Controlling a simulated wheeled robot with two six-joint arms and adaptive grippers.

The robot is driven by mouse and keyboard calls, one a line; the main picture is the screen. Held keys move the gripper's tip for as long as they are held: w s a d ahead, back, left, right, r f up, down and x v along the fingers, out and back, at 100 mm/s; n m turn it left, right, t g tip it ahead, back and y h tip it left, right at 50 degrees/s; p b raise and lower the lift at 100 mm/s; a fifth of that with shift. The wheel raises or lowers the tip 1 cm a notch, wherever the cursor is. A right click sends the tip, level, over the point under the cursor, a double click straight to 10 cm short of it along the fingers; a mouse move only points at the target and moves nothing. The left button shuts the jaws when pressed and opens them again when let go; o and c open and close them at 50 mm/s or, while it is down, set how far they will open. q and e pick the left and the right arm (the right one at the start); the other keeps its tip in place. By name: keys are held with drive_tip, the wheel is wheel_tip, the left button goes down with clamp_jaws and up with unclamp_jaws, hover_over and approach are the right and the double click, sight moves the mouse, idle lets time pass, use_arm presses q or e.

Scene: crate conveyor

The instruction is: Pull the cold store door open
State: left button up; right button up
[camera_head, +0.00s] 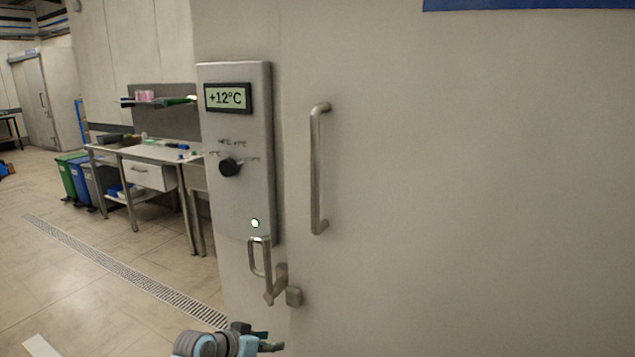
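The cold store door (470,200) is a large pale panel filling the right side of the head view. It appears closed against the frame at its left edge. A vertical metal bar handle (316,170) stands out from it near that edge. Below and left of the handle is a metal latch lever (268,272) with a loop grip, beside a small block (294,297) on the door. My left gripper (274,340) is at the bottom edge, below the latch and apart from it. Its fingers look apart, with nothing between them. My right gripper is out of view.
A workbench (150,153) and bins (75,180) stand at the back left. The floor around the drain grate (125,270) is clear.

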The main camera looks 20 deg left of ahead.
use_arm(q)
drive_tip(key=w+r, duration=0.1)
drive_tip(key=r, duration=0.3)
drive_tip(key=d+r+m+t+h, duration=0.1)
drive_tip(key=r, duration=0.4)
drive_tip(key=w+r+m+h, duration=0.1)
drive_tip(key=r, duration=0.3)
drive_tip(key=shift+w+d+r+t, duration=0.3)
drive_tip(key=shift+d+r, duration=0.05)
wheel_tip(320, 180, up, 11)
drive_tip(key=m+t+h, duration=0.1)
drive_tip(key=h, duration=0.1)
drive_tip(key=m+t+h+p, duration=0.2)
drive_tip(key=m+h+p, duration=0.2)
drive_tip(key=m+h, duration=0.1)
approach(311, 144)
drive_tip(key=x, duration=1)
drive_tip(key=shift+w+d, duration=0.25)
drive_tip(key=shift+w+f, duration=0.1)
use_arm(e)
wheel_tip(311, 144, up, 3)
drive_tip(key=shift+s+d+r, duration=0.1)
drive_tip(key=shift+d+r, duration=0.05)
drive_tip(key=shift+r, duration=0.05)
use_arm(q)
clamp_jaws()
